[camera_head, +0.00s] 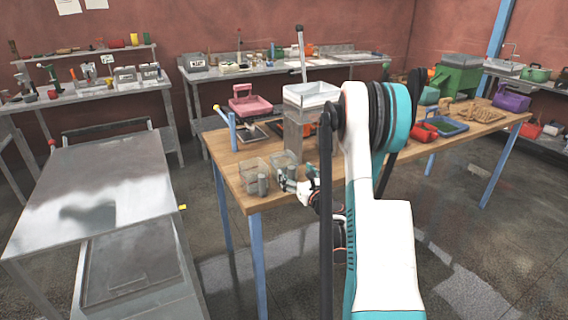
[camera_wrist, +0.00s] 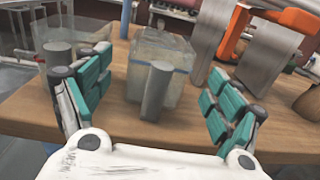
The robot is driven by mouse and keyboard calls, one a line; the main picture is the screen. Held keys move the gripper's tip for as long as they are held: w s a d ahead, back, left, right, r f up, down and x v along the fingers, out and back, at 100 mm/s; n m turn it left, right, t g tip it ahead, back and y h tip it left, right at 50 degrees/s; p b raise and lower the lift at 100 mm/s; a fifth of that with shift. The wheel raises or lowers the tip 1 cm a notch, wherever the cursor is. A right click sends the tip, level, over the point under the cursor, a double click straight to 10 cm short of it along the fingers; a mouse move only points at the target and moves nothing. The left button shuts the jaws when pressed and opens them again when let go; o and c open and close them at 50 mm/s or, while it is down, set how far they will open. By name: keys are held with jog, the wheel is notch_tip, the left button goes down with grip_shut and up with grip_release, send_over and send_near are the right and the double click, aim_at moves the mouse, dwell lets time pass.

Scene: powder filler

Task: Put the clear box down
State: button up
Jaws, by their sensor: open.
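In the wrist view a clear box (camera_wrist: 177,60) stands on the wooden table top, with a grey upright cylinder (camera_wrist: 157,88) on its near side. My gripper (camera_wrist: 160,95) is open, with one teal-padded finger on each side of the box and visible gaps between. In the head view my gripper (camera_head: 296,187) is low at the table's near left edge, just right of the clear boxes. A second clear box (camera_head: 254,168) with a grey cylinder (camera_head: 263,184) stands to the left. My arm hides part of the table in the head view.
An orange tool (camera_wrist: 286,18) is at the right in the wrist view. A metal cart (camera_head: 95,185) stands left.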

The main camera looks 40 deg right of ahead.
aim_at(289, 165)
jog(key=x, duration=0.2)
jog(key=shift+w+b, duration=0.35)
jog(key=shift+b+x, duration=0.95)
jog(key=shift+x, duration=2.1)
jog(key=shift+d, duration=0.2)
jog(key=c, duration=1)
jog(key=shift+o, duration=0.2)
